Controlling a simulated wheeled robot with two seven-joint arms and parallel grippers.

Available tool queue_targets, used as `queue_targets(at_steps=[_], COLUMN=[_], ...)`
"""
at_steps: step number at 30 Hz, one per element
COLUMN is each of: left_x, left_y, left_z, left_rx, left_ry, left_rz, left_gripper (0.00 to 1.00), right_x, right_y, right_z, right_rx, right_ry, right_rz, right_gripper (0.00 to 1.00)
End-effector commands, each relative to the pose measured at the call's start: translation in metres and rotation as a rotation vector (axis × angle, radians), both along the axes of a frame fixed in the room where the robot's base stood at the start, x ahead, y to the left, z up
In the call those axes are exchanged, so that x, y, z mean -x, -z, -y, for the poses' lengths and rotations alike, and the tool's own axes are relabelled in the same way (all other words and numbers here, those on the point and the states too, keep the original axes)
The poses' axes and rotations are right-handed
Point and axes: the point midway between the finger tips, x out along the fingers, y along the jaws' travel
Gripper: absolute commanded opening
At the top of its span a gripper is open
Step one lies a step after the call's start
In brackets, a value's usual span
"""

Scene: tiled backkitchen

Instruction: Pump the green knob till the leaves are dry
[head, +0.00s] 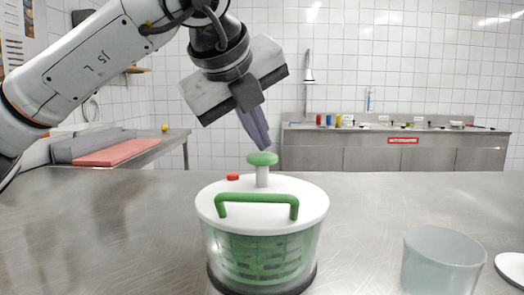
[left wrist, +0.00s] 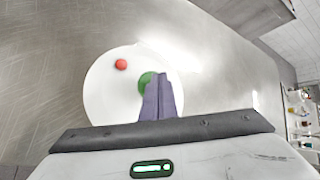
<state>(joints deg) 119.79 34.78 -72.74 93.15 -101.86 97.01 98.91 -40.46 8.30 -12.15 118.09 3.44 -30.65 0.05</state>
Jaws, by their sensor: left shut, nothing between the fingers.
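The salad spinner (head: 262,240) stands upright on the steel table, with a white lid (head: 235,200), a clear bowl and a green basket inside. The green knob (head: 262,158) sits raised on a white stem at the middle of the lid; it also shows in the left wrist view (left wrist: 147,80), partly behind the fingers. A green handle (head: 257,199) arches over the lid's front. My left gripper (head: 266,147) is shut and empty, its fingertips just above the knob; I cannot tell whether they touch it. Leaves cannot be made out clearly through the bowl. My right gripper is not in view.
A red button (head: 232,176) sits on the lid behind the handle. A frosted bowl (head: 443,262) and a white dish (head: 512,268) stand at the right. The table left of the spinner is clear. A counter (head: 400,150) stands at the back.

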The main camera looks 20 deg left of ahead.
Motion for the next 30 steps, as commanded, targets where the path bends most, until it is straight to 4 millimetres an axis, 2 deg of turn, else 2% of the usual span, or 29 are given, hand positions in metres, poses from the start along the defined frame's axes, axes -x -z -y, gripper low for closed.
queue_targets(at_steps=[30], left_x=[0.0], left_y=[0.016], left_z=[0.0], left_rx=[-0.001], left_ry=[0.0], left_rz=[-0.005], left_gripper=[0.0], right_x=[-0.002], right_y=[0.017], right_z=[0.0], right_rx=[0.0], right_ry=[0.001], right_rz=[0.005], right_gripper=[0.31])
